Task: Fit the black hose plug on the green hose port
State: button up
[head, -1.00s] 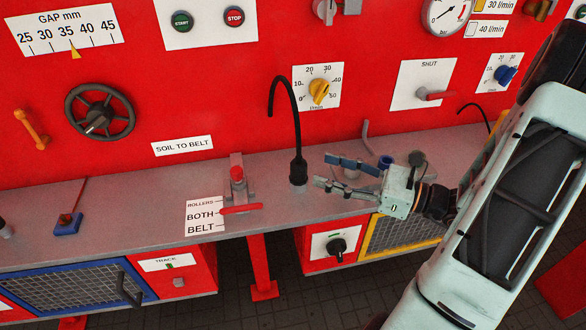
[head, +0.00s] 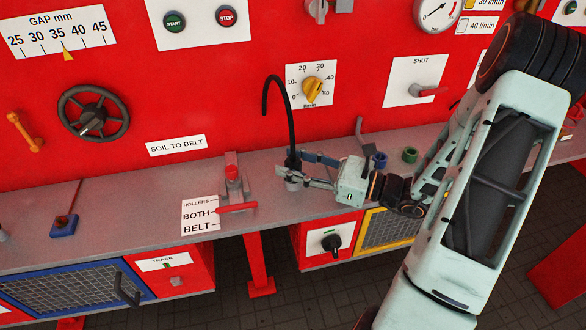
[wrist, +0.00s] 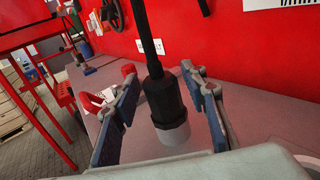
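The black hose plug (head: 293,159) stands upright on the bench, with its black hose (head: 291,120) arching up and left. In the wrist view the plug (wrist: 160,97) has a light grey lower end. My gripper (head: 291,165) is around the plug, one finger on each side. In the wrist view my gripper (wrist: 158,72) shows gaps between the plug and both fingers, so it is open. The green hose port (head: 409,155) is a short ring at the back of the bench, right of my gripper and clear of it.
A blue port (head: 379,160) stands between the plug and the green port. A grey lever (head: 360,130) rises beside it. A red-handled roller lever (head: 236,208) is left of the plug. The red panel (head: 230,95) with dials is behind the bench (head: 130,205).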

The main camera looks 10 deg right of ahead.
grip_shut()
jog(key=shift+r, duration=0.1)
